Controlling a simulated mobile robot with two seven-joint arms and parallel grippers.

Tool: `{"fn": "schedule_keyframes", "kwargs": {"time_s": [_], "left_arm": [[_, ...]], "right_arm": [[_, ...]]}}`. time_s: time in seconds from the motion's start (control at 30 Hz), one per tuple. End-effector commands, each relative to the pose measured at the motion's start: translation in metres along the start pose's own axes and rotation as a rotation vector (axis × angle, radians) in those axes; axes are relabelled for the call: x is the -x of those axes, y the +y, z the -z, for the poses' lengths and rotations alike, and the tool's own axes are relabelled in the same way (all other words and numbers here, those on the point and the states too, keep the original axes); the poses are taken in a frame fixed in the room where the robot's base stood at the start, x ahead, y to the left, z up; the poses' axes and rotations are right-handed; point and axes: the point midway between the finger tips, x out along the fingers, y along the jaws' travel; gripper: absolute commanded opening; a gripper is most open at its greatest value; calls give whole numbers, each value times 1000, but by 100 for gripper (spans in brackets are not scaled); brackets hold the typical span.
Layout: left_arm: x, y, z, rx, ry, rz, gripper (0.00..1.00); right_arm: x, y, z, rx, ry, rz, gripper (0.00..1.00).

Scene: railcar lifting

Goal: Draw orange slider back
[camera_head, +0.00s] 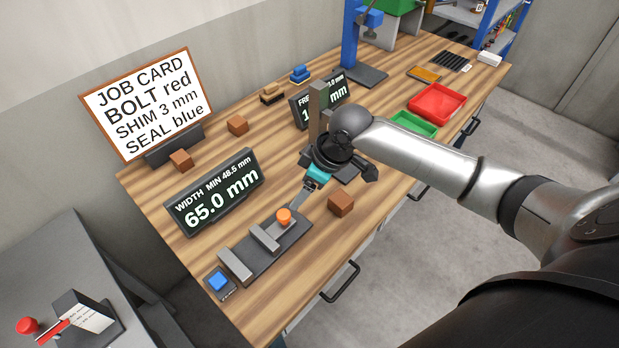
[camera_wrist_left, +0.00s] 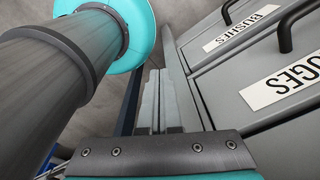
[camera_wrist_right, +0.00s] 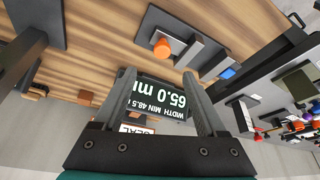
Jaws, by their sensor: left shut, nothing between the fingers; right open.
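The orange slider knob (camera_head: 284,216) stands on a dark width gauge (camera_head: 254,262) with grey jaw blocks, near the bench's front left. The knob also shows in the right wrist view (camera_wrist_right: 162,48), above and beyond the fingertips, apart from them. My right gripper (camera_head: 299,200) reaches down just behind the knob in the head view; it is open and empty in the right wrist view (camera_wrist_right: 158,78). The width display (camera_head: 214,192) reads 65.0 mm. My left gripper (camera_wrist_left: 165,100) is shut and empty beside drawer fronts, out of the head view.
A brown block (camera_head: 341,204) lies right of the knob. A blue button (camera_head: 218,281) sits at the gauge's left end. A second display (camera_head: 322,100) and an upright grey post (camera_head: 318,108) stand behind my right gripper. Red (camera_head: 437,102) and green (camera_head: 414,124) trays lie right.

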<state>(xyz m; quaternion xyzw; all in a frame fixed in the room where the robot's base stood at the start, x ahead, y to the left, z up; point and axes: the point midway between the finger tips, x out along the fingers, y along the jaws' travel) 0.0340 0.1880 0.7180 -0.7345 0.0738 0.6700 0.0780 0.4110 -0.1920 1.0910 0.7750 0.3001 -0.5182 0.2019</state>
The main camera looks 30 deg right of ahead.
Motion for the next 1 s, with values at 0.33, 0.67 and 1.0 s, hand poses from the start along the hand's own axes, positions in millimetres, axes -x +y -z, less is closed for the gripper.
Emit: {"fn": "schedule_keyframes", "kwargs": {"time_s": [0.33, 0.67, 1.0], "left_arm": [[1, 0, 0, 0, 0, 0, 0], [1, 0, 0, 0, 0, 0, 0], [1, 0, 0, 0, 0, 0, 0]], "right_arm": [[34, 0, 0, -1, 0, 0, 74], [34, 0, 0, -1, 0, 0, 74], [25, -19, -2, 7, 3, 13, 74]]}}
